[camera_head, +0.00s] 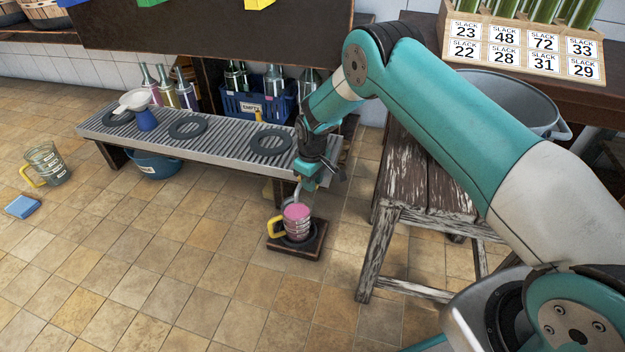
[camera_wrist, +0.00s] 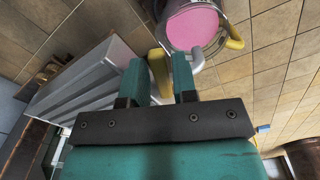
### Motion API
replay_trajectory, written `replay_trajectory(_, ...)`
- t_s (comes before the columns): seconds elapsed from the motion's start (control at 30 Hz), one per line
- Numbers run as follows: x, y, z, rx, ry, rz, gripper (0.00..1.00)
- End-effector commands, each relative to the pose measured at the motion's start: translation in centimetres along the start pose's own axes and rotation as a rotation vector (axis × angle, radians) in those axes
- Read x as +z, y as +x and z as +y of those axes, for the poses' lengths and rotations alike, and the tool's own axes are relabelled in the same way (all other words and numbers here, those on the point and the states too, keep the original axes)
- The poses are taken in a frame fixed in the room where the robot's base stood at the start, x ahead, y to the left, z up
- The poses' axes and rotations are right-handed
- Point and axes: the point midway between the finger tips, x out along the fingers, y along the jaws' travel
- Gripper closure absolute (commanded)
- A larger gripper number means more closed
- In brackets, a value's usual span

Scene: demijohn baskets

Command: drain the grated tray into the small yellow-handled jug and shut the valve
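The grated tray (camera_head: 220,157) is a long ribbed metal top on a low stand; its ribs also show in the wrist view (camera_wrist: 85,80). The small yellow-handled jug (camera_head: 296,226) stands upright below the tray's right end, on a dark square base (camera_head: 311,249). It holds pink liquid near its rim, which also shows in the wrist view (camera_wrist: 196,27). My gripper (camera_wrist: 160,78) is at the tray's right end, above the jug. Its fingers are close together, with a yellow valve lever (camera_wrist: 158,62) filling the gap. The valve body is mostly hidden.
Several dark rings (camera_head: 270,143) and a funnel (camera_head: 136,100) are on the tray. A blue basin (camera_head: 152,165) sits beneath it. A larger yellow-handled jug (camera_head: 47,164) and a blue sponge (camera_head: 22,207) are on the floor at left. A worn wooden bench (camera_head: 425,190) stands right of my gripper. The front floor is clear.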

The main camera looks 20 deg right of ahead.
Motion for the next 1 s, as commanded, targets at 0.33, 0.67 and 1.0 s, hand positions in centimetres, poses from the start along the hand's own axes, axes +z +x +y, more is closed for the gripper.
replay_trajectory(0.33, -0.1, 0.3, -0.3, 0.002, 0.087, 0.003, 0.72)
replay_trajectory(0.67, -0.1, -6.8, -0.5, 0.002, 0.130, 0.003, 0.72)
replay_trajectory(1.0, -0.1, -13.8, -0.5, 0.002, 0.129, 0.003, 0.72)
